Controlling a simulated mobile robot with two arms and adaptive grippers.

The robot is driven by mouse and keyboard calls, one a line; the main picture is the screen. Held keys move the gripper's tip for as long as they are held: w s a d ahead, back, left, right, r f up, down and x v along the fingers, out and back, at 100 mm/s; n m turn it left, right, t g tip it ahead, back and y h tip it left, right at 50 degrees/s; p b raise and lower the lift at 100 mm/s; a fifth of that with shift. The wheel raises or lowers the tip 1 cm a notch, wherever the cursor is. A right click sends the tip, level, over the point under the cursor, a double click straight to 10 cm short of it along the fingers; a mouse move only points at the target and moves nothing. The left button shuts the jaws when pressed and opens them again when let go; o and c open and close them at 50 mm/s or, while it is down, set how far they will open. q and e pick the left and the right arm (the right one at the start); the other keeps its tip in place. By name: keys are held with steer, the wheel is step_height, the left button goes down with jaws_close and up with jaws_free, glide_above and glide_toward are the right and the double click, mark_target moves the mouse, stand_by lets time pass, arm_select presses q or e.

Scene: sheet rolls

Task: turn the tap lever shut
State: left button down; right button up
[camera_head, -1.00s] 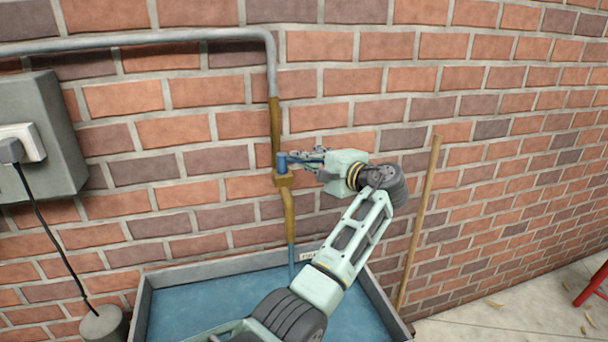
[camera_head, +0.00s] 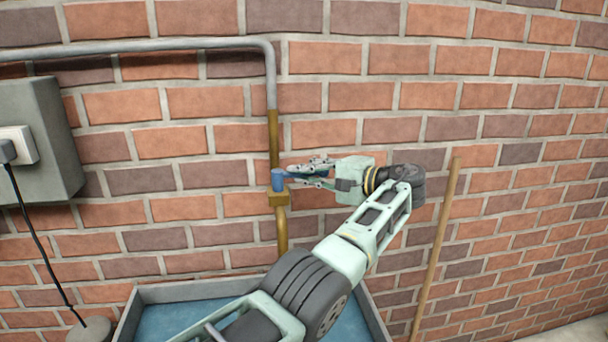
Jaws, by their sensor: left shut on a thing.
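The brass tap (camera_head: 279,198) is on a vertical pipe against the brick wall, above the trough. My left gripper (camera_head: 303,172) reaches in from the right side of the tap and is shut on the blue lever, whose arm points right along the wall. The fingers hide much of the lever. The brass spout (camera_head: 282,228) runs down below the body, and my arm and the trough edge cover what lies under it. My right gripper is not in view.
A grey trough (camera_head: 200,289) with a blue inside stands below. A grey box with a white socket (camera_head: 21,146) and a black cable is on the wall at left. A wooden pole (camera_head: 438,243) leans on the wall at right.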

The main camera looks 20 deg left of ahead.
arm_select(q)
steer(key=shift+r, duration=0.1)
steer(key=c, duration=2.1)
jaws_free()
steer(key=o, duration=0.4)
steer(key=shift+w+a+f, duration=0.2)
steer(key=shift+w, duration=0.05)
steer(key=shift+c, duration=0.2)
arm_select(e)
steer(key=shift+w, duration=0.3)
arm_select(q)
steer(key=shift+s+d+r, duration=0.1)
steer(key=shift+r, duration=0.1)
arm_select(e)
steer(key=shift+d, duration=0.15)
